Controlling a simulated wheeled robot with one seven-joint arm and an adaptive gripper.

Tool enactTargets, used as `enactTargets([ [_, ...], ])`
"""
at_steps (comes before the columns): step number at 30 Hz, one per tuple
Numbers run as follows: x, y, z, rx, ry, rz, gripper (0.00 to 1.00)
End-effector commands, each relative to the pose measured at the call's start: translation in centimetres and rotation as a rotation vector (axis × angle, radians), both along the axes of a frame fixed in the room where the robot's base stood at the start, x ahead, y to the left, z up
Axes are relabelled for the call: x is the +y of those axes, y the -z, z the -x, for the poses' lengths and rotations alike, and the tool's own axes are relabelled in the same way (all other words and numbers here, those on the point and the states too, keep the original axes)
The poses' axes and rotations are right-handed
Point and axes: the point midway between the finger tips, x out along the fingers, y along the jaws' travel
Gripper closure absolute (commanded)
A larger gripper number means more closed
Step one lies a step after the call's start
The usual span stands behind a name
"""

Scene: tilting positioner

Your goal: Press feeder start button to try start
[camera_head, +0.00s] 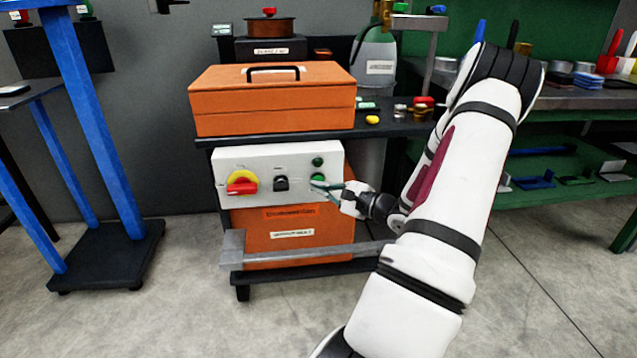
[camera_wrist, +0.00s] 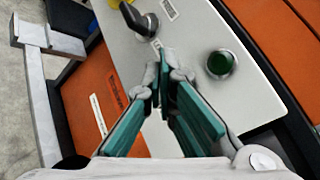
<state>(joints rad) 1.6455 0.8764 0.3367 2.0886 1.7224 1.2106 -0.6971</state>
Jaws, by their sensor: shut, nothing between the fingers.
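A white control panel (camera_head: 262,160) on the front of the cart carries two green round fittings, one above the other, at its right. The upper green fitting (camera_head: 318,161) is clear of my gripper and shows as a dark green disc (camera_wrist: 220,63) in the wrist view. The lower green button (camera_head: 318,180) is right at my fingertips; in the wrist view it seems hidden behind them. My gripper (camera_head: 322,185) is shut and empty, its teal fingers (camera_wrist: 163,72) pointing at the panel. I cannot tell whether they touch the button. The panel labels are unreadable.
A red-and-yellow rotary switch (camera_head: 242,182) and a black selector knob (camera_head: 281,183) sit left of the buttons. An orange toolbox (camera_head: 275,100) stands above the panel. A grey metal bar (camera_head: 310,254) runs across below it. A blue-legged stand (camera_head: 90,120) is at left.

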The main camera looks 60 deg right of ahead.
Motion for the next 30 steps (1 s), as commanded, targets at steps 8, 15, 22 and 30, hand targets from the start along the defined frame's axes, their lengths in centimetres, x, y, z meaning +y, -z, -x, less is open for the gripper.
enactTargets([
  [8, -0.16, 0.0, -0.14, 0.0, 0.0, 0.001, 1.0],
  [15, -0.63, 0.0, -0.56, 0.001, -0.001, 0.0, 1.0],
  [22, -0.64, -0.01, -0.55, 0.0, 0.0, 0.0, 1.0],
  [30, -0.76, -0.01, -0.65, 0.0, 0.0, 0.0, 1.0],
])
